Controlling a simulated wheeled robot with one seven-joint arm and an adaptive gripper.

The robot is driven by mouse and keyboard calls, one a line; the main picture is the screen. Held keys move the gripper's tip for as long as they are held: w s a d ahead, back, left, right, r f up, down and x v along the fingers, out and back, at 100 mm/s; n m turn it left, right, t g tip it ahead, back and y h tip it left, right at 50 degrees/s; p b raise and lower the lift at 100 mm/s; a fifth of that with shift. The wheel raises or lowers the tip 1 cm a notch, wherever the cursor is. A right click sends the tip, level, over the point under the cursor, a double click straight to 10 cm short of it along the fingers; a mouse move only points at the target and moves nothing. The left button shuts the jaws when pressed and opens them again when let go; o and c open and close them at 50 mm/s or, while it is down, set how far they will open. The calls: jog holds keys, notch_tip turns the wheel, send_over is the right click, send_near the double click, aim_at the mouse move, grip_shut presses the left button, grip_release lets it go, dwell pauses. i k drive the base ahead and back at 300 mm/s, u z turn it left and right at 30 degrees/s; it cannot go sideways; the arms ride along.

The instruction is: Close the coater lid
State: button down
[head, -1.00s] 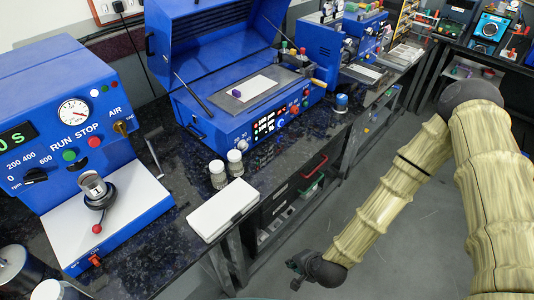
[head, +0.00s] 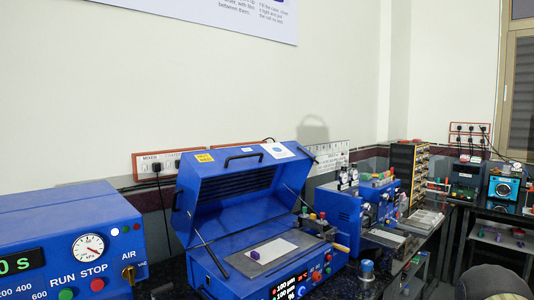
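The coater is the blue machine in the middle of the head view. Its blue lid (head: 245,182) stands open, tilted up over the back, with a dark handle on its top and a dark slatted inside. Dark struts run from the lid to the body. On the grey coater bed (head: 237,262) lie a white sheet (head: 284,247) and a small purple block (head: 255,255). My gripper is out of view; only a rounded part of my arm shows at the bottom right corner.
A blue machine with a gauge (head: 88,247) stands at the left. Another blue machine (head: 345,222) stands right of the coater, with a small blue-topped jar (head: 367,267) in front. Wall sockets (head: 468,138) and a poster are behind.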

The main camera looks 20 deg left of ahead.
aim_at(222, 192)
jog(key=z, duration=0.4)
jog(key=k, duration=0.5)
jog(key=z, duration=0.55)
jog(key=i, duration=1)
jog(key=u, duration=1.1)
jog(key=i, duration=0.7)
jog(key=u, duration=0.7)
